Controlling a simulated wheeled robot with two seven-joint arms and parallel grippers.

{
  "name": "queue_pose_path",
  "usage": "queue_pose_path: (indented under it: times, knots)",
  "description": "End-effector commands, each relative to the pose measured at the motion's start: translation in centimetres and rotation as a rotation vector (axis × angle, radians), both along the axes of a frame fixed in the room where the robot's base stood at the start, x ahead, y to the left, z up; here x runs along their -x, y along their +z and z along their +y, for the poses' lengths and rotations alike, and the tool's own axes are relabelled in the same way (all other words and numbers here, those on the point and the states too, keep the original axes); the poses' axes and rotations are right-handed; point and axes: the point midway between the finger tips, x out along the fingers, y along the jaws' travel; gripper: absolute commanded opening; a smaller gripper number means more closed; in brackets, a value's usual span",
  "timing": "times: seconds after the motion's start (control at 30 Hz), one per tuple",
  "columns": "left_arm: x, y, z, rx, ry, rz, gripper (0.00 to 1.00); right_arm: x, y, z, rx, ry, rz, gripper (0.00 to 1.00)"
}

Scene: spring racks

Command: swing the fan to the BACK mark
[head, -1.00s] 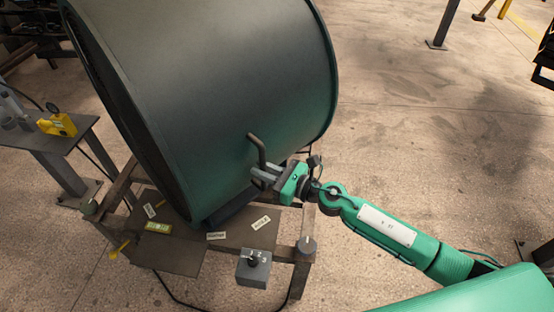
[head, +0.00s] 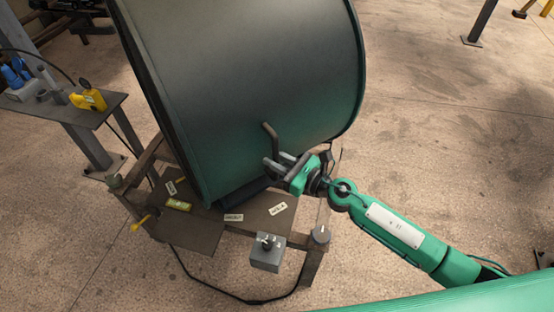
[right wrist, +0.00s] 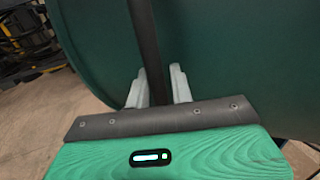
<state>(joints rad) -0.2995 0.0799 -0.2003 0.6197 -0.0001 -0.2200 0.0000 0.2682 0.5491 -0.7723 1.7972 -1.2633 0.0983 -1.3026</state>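The fan is a large dark green drum (head: 250,90) on a low stand (head: 190,235). A bent bar handle (head: 269,132) sticks out from its side. My right gripper (head: 279,162) is at the lower part of this handle. In the right wrist view the bar (right wrist: 148,50) runs between the two pale fingers (right wrist: 160,88), which sit close on both sides of it. Small white labels (head: 171,187) (head: 233,217) (head: 278,208) lie on the stand's plate; I cannot surely read which is BACK. My left gripper is not in view.
A grey box with a knob (head: 266,254) sits at the stand's front, with a cable on the floor below. A yellow-green block (head: 179,206) lies on the plate. A side table (head: 75,112) with a yellow device (head: 90,97) stands at left.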

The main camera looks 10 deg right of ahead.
Motion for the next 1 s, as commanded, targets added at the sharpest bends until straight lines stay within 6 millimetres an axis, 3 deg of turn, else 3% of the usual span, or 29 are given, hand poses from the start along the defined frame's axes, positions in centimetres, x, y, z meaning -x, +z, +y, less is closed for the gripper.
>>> queue_pose_path:
  times: [0.27,0.7,1.0]
  knots:
    - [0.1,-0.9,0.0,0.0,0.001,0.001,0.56,1.2,-0.4,-1.4,0.002,0.0,0.001,0.23]
    - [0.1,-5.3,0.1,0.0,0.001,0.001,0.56,6.8,-0.7,-8.0,0.002,0.0,0.002,0.23]
    - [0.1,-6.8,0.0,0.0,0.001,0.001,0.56,8.7,-0.3,-10.3,0.0,0.0,0.001,0.23]
